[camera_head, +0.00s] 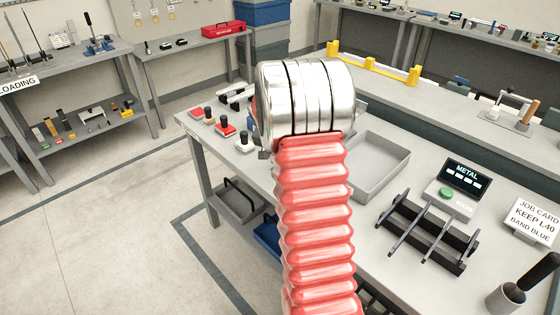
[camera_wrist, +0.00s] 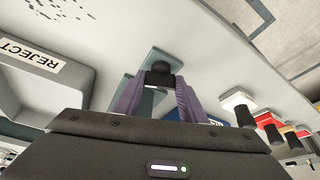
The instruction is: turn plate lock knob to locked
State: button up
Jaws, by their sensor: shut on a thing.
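In the wrist view my gripper (camera_wrist: 159,82) has its two purple-grey fingers closed on either side of a dark knob (camera_wrist: 161,68). The knob stands by a flat grey-green plate (camera_wrist: 147,57) on the light bench top. I take it for the plate lock knob, but no label or mark shows whether it is at locked. In the head view my own red ribbed arm and silver wrist joint hide the gripper and the held knob.
Several small blocks with black knobs, one red block (camera_head: 226,129) among them, stand at the bench's left end. A grey tray (camera_head: 402,160), a black rack (camera_head: 425,232) and a METAL display (camera_head: 467,174) lie to the right. A REJECT bin (camera_wrist: 38,62) shows in the wrist view.

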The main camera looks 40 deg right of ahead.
jog(key=shift+w+m+g, duration=0.2)
jog(key=shift+m+g, duration=0.6)
jog(key=shift+m, duration=1.4)
jog(key=shift+a, duration=0.1)
jog(key=o, duration=1.1)
jog(key=shift+c, duration=0.2)
jog(key=v, duration=1.3)
jog(key=shift+a+r, duration=0.25)
